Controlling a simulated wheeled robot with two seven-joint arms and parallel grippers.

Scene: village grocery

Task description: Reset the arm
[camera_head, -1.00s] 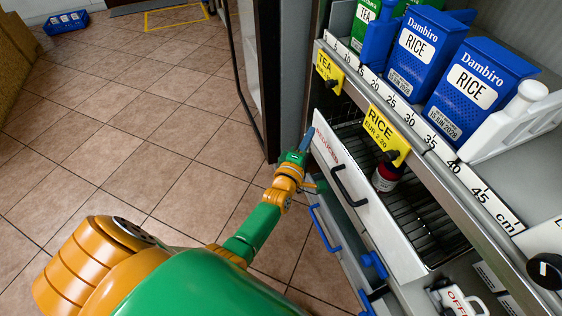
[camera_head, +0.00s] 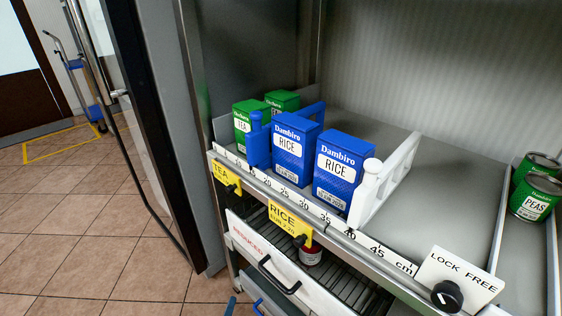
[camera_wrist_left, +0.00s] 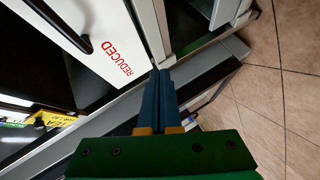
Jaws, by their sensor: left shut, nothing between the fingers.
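My left gripper (camera_head: 231,306) shows only as blue fingertips at the bottom edge of the head view, beside the lower left corner of the open drawer. In the left wrist view the blue fingers of my left gripper (camera_wrist_left: 158,76) are shut together with nothing between them. They point toward the edge of the white drawer front (camera_wrist_left: 88,38) marked REDUCED. I cannot tell whether they touch it. The rest of my left arm is hidden below the head view. My right gripper is not in view.
A shelf holds blue rice boxes (camera_head: 295,148), green tea boxes (camera_head: 241,128), a white divider (camera_head: 385,184) and PEAS cans (camera_head: 535,198). Below, the drawer (camera_head: 270,262) stands open with a red-labelled jar (camera_head: 311,257) inside.

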